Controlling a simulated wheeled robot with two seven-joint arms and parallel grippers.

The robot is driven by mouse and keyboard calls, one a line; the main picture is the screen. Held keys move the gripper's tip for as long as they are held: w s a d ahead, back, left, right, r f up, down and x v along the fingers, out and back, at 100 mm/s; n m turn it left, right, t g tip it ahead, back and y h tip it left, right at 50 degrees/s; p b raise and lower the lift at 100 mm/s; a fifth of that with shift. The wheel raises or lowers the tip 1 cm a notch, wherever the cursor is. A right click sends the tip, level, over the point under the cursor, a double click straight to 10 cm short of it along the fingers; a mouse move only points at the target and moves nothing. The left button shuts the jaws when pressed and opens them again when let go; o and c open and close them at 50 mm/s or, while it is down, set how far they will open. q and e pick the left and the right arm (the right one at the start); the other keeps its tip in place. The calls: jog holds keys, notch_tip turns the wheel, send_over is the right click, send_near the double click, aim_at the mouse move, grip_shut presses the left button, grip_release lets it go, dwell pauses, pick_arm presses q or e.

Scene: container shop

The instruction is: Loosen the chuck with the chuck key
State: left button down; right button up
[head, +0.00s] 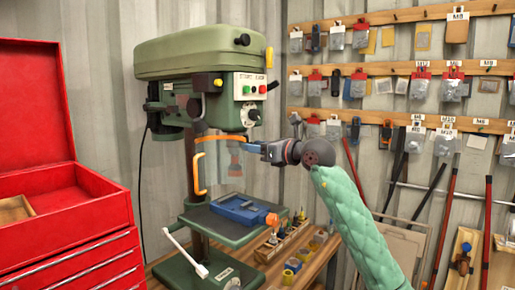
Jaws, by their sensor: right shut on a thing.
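A green drill press (185,62) stands against the wall. A clear guard with an orange frame (199,168) hangs below its head, in front of the spindle. The chuck behind the guard and my gripper cannot be made out clearly. My right gripper (250,147) reaches in from the right and is shut at the guard's upper right edge, seemingly on the frame. A yellow piece (269,57) sits on the right side of the press head; I cannot tell whether it is the chuck key. My left gripper is out of view.
A blue vise (238,208) with an orange end sits on the press table below the guard. A wooden rack (282,240) of small tools is on the bench. A red tool chest (70,215) stands at left. Pegged goods and long bars line the right wall.

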jog(key=shift+w+a+b, duration=0.35)
jog(key=shift+w+a, duration=0.05)
jog(key=shift+a, duration=0.15)
dwell(1.2)
jog(key=shift+n+b, duration=1.4)
jog(key=shift+b, duration=0.3)
jog(key=shift+f+n+b, duration=0.1)
jog(key=shift+n+b, duration=0.3)
jog(key=shift+b, duration=0.1)
jog(key=shift+n+b, duration=1.1)
jog(key=shift+b, duration=0.05)
